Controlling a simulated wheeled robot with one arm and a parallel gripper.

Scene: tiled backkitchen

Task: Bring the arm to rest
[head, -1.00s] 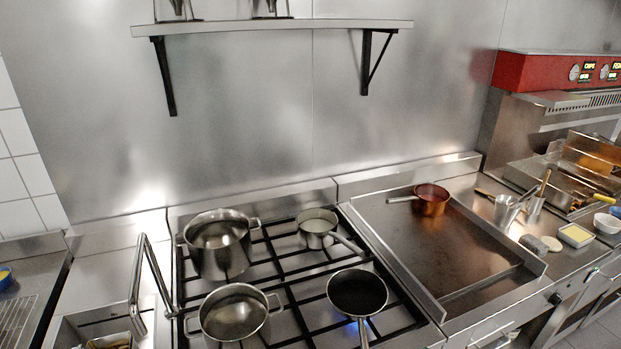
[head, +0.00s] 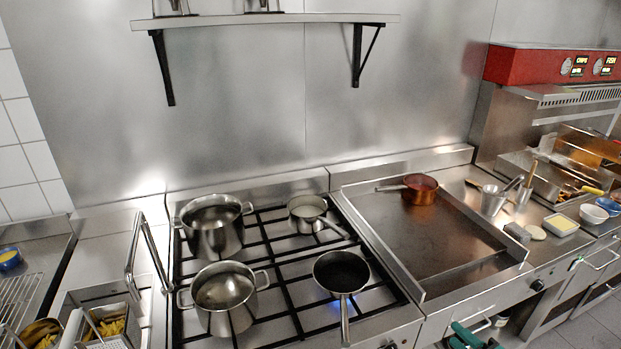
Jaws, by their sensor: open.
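What looks like my gripper (head: 474,338) shows as teal and dark parts at the bottom edge, right of centre. It is in front of the griddle's front panel, mostly cut off by the frame, and its jaws look apart. I see nothing held between them. The rest of my arm is out of view.
The stove holds two steel pots (head: 212,226) (head: 224,296), a small saucepan (head: 307,213) and a dark frying pan (head: 341,272) over a blue flame. A copper pan (head: 420,189) sits on the griddle (head: 425,237).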

